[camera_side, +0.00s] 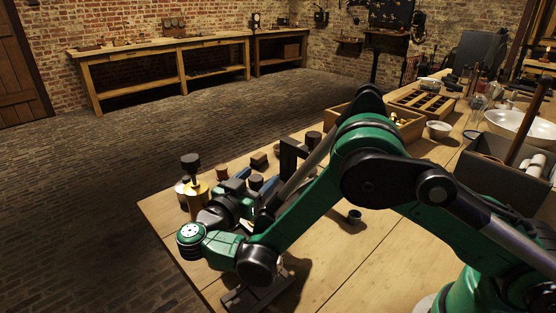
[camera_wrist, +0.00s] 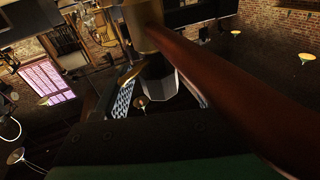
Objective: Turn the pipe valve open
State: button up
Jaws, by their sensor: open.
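My gripper (camera_side: 250,181) is low over the bench, just right of this fitting, partly hidden by my wrist. Its jaws are open, with blue parts showing. In the wrist view a textured finger pad (camera_wrist: 122,98) shows beside a dark faceted piece (camera_wrist: 160,80) under a brass collar (camera_wrist: 140,25). A long red-brown bar (camera_wrist: 225,85) crosses close to the camera. Whether the pad touches anything is unclear.
Small dark blocks (camera_side: 259,160) stand behind my gripper. A small dark cup (camera_side: 354,216) is to the right. A wooden tray (camera_side: 432,106), a white bowl (camera_side: 438,130) and a grey bin (camera_side: 490,165) fill the right side. The bench's front-left edge is close to my wrist.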

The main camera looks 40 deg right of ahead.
grip_shut()
jog(key=shift+m+g+h, duration=0.4)
jog(key=shift+m+g, duration=1.1)
jog(key=shift+g, duration=0.8)
grip_release()
